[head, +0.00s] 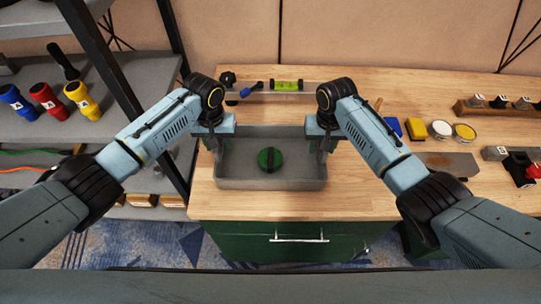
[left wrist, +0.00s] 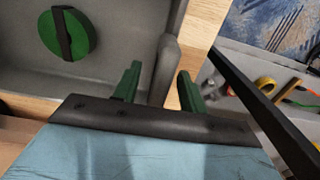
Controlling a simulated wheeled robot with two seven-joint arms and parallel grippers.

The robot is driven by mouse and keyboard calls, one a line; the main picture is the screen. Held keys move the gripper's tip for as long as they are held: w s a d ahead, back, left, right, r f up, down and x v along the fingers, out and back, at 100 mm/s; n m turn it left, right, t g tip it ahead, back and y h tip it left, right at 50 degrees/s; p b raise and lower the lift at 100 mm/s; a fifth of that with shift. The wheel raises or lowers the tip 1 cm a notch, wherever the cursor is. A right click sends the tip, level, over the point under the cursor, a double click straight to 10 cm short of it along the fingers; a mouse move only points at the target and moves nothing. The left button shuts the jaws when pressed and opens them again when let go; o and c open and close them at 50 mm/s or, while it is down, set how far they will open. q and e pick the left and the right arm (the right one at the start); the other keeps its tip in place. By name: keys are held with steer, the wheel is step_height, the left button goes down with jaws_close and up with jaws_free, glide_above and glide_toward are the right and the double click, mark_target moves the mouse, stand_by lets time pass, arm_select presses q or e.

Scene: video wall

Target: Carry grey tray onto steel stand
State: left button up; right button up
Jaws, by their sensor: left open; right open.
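The grey tray (head: 230,184) is a shallow open box resting on the wooden worktop. A green round object with a dark bar (head: 270,160) lies inside it and also shows in the left wrist view (left wrist: 80,35). My left gripper (head: 217,143) is open at the tray's left end. In the left wrist view its green fingers (left wrist: 157,85) are spread, with the tray's end wall (left wrist: 165,65) between or just beyond them; contact cannot be told. My right gripper (head: 325,145) is open at the tray's right end, its fingertips partly hidden. I cannot identify a steel stand.
A grey shelf unit (head: 130,75) with black posts stands close on the left, holding several coloured torches.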

arm_select(q)
steer(key=shift+f, duration=0.3)
arm_select(e)
steer(key=shift+f, duration=0.25)
arm_select(q)
jaws_close()
arm_select(e)
jaws_close()
arm_select(q)
steer(key=shift+r, duration=0.1)
